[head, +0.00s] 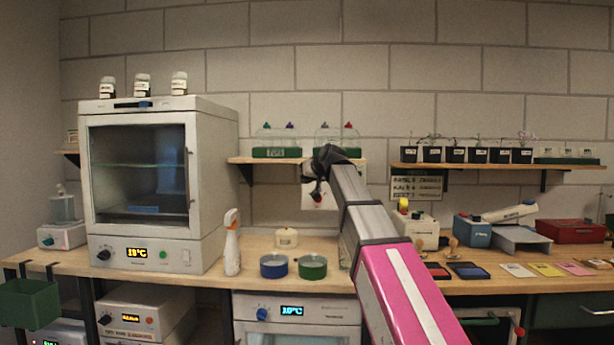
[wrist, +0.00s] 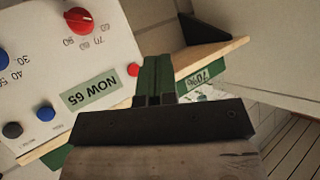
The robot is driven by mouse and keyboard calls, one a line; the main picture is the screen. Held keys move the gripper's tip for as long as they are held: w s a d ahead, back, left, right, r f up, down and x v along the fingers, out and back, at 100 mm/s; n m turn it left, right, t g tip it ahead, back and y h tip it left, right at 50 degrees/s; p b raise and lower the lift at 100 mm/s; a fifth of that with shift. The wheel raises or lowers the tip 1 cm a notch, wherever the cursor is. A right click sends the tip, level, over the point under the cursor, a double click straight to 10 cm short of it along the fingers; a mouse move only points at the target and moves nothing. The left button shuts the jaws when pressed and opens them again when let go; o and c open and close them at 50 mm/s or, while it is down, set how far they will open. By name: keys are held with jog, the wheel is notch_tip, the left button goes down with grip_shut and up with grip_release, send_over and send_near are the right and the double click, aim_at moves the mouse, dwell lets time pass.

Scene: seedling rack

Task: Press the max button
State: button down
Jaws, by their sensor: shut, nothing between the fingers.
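A white wall panel (wrist: 85,50) fills the upper left of the wrist view, tilted and upside down. The print by the buttons is too small to tell which is max. My gripper (wrist: 154,72) is shut and empty, beside the panel's edge in the picture. In the head view my gripper (head: 322,165) largely covers the panel (head: 313,199).
A wall shelf (head: 257,160) holds green trays left of my gripper; another shelf (head: 480,167) holds potted seedlings at right. The bench below carries an oven (head: 215,160), a spray bottle (head: 232,250), a blue dish (head: 274,268) and a green dish (head: 313,268).

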jog(key=w, duration=0.8)
jog(key=shift+w+d, duration=0.1)
dwell(1.9)
jog(key=shift+w, duration=0.3)
jog(key=shift+w, duration=0.4)
dwell(0.7)
jog(key=shift+s, duration=0.85)
jog(key=shift+s, duration=2.5)
